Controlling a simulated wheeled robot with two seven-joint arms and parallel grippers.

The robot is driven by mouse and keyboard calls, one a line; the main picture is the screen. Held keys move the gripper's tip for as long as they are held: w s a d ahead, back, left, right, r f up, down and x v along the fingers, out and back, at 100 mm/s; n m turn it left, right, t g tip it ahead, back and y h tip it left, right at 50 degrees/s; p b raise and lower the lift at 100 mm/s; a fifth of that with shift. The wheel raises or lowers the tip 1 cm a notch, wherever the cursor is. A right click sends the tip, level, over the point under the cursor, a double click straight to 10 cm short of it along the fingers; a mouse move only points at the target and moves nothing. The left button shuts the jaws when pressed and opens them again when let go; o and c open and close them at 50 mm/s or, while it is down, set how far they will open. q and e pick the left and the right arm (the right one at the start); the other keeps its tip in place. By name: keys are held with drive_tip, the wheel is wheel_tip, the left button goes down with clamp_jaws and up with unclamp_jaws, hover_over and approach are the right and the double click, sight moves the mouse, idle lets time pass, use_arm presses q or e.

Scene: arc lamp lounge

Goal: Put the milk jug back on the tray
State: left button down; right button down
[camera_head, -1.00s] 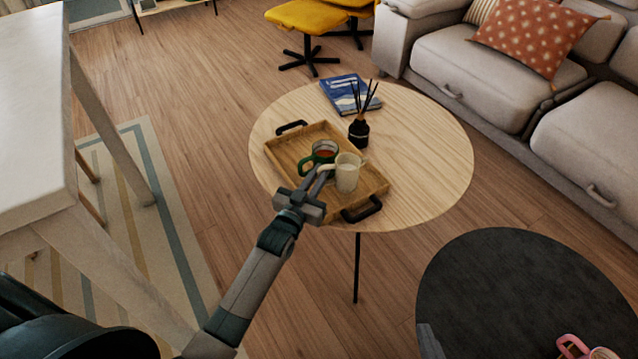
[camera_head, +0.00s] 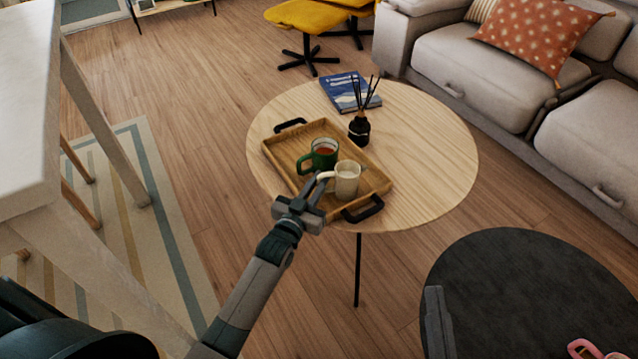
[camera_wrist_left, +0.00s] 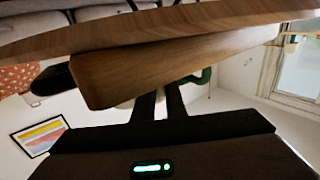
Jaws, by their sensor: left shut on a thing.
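The milk jug (camera_head: 347,181) is cream and upright, within the outline of the wooden tray (camera_head: 283,158) on the round table. My left gripper (camera_head: 322,184) is shut on its handle side, reaching over the tray's near edge. Whether the jug's base touches the tray floor, I cannot tell. A green mug (camera_head: 321,156) with a reddish drink stands in the tray just behind the jug. In the left wrist view the tray's wall (camera_wrist_left: 170,62) hides most of the jug beyond my fingers (camera_wrist_left: 160,104). A grey piece, likely of my right gripper (camera_head: 437,318), shows at the bottom.
On the round wooden table (camera_head: 430,170) stand a dark reed diffuser (camera_head: 359,128) close behind the tray and a blue book (camera_head: 350,92). The table's right side is clear. A dark round table (camera_head: 500,280) with a pink item (camera_head: 583,348) is at lower right.

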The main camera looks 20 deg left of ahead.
drive_tip(key=shift+r, duration=0.25)
use_arm(q)
drive_tip(key=shift+f, duration=0.1)
use_arm(e)
drive_tip(key=shift+s, duration=0.1)
use_arm(q)
drive_tip(key=c, duration=1.8)
unclamp_jaws()
use_arm(e)
drive_tip(key=shift+r, duration=0.15)
use_arm(q)
drive_tip(key=shift+s, duration=0.15)
